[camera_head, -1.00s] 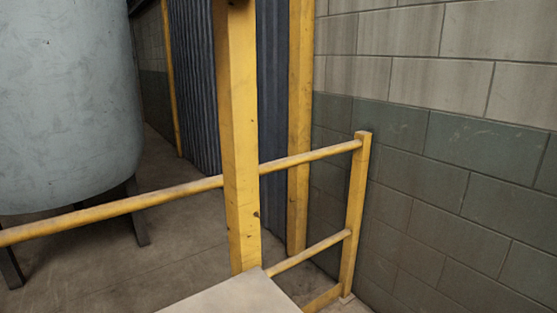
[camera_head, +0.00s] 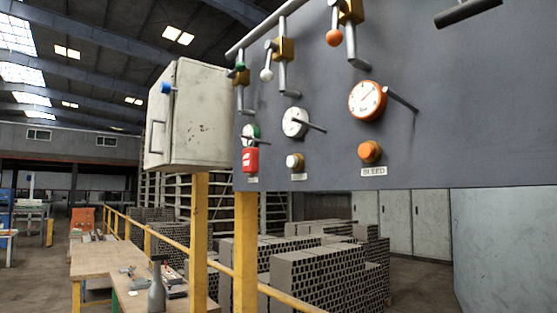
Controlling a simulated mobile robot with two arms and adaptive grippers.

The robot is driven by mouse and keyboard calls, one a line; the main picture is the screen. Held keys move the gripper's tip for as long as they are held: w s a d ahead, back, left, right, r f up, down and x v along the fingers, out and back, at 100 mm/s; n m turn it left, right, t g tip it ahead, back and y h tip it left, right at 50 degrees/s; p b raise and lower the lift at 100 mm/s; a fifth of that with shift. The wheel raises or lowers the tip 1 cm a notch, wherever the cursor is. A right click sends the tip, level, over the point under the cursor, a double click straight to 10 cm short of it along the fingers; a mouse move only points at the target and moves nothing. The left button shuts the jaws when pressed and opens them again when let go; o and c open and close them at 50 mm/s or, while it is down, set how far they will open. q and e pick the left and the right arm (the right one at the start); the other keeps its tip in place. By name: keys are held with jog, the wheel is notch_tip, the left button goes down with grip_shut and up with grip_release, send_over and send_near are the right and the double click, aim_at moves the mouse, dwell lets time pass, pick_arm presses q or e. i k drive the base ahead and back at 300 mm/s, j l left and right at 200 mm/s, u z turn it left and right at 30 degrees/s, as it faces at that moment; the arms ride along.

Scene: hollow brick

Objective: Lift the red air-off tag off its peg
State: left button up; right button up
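The red tag (camera_head: 250,160) with small white lettering hangs at the left end of the dark grey panel (camera_head: 440,120), just below a green-rimmed gauge (camera_head: 250,133). A thin peg juts out in front of that gauge; I cannot make out how the tag is attached to it. Neither of my grippers shows in the head view.
To the right are a white gauge (camera_head: 295,122) and an orange gauge (camera_head: 367,100), with valves above and knobs below. A white cabinet (camera_head: 190,117) stands left of the panel. Yellow posts (camera_head: 245,250), a workbench (camera_head: 105,260) and brick stacks (camera_head: 320,280) lie below.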

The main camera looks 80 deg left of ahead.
aim_at(251, 154)
jog(key=u, duration=2.8)
